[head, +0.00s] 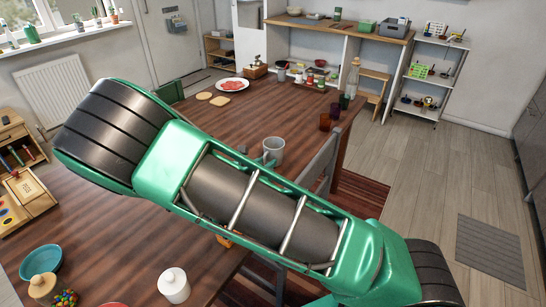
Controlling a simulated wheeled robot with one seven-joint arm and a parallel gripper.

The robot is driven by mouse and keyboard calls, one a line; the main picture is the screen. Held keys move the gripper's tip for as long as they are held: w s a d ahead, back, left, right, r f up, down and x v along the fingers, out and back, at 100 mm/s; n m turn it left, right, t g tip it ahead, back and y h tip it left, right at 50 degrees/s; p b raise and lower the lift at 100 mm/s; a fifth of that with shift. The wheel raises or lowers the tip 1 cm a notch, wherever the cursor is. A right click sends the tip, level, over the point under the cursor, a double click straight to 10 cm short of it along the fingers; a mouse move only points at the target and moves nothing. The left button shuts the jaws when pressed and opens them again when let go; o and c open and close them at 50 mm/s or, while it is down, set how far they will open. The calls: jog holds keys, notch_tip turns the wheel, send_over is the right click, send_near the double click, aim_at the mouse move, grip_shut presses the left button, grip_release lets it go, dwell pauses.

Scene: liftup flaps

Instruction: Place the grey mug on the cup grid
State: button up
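A grey mug (273,151) stands upright on the dark wooden table (265,118), just beyond my green arm link. The arm hides the table in front of the mug, and its edge comes very close to the mug's base in the picture. I cannot tell the real distance.
A chair (318,160) stands right of the mug. A plate of red food (232,85), dark red glasses (325,121) and a bottle (353,79) are farther back. A white jar (173,287) and a teal bowl (41,262) are in front.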

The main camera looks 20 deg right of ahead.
grip_shut()
jog(key=shift+r, duration=0.2)
